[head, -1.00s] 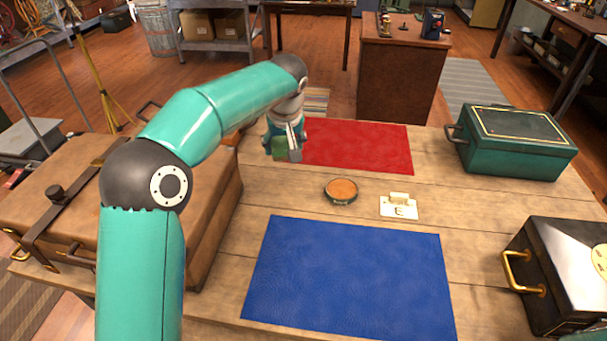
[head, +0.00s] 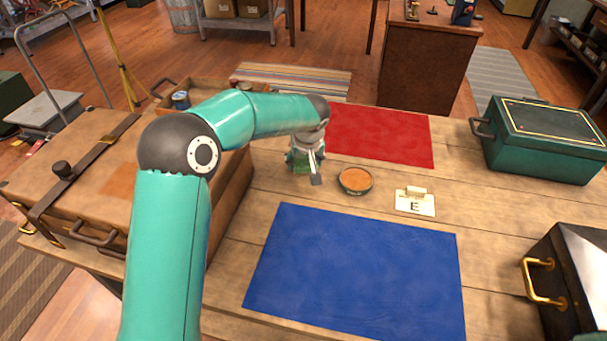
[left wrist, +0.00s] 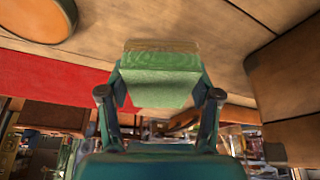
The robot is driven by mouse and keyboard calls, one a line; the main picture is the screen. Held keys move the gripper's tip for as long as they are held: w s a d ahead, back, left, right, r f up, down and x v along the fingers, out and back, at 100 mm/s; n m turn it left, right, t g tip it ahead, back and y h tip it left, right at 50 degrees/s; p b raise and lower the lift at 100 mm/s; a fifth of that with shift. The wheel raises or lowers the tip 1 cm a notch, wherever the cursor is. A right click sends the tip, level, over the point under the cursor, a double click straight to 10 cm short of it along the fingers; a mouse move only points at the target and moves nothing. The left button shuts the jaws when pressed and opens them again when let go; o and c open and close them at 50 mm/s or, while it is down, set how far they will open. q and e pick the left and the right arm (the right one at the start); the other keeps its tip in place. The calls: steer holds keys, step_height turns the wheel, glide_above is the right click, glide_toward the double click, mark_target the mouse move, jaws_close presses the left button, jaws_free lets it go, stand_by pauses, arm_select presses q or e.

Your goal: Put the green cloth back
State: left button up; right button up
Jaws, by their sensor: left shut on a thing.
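My left gripper (head: 312,178) is low over the wooden table, left of the round tin and near the front left corner of the red mat (head: 382,136). It is shut on the green cloth (left wrist: 158,86), which shows as a folded, blocky piece between the fingers in the left wrist view. In the head view only a small bit of green shows at the gripper, and my arm hides most of it. I cannot tell whether the cloth touches the table. My right gripper is not in view.
A round tin with an orange top (head: 355,181) and a card marked E (head: 415,203) stand mid-table. A blue mat (head: 355,275) lies in front. A brown case (head: 75,185) stands left, a green box (head: 545,140) and black box (head: 580,275) right.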

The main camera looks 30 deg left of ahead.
mark_target(304, 182)
arm_select(q)
steer(key=shift+f, duration=2.5)
steer(key=shift+f, duration=0.15)
steer(key=o, duration=1.1)
steer(key=shift+r, duration=0.25)
steer(key=v, duration=1.2)
steer(key=shift+d+b, duration=0.1)
steer(key=shift+b, duration=0.25)
steer(key=shift+f, duration=0.1)
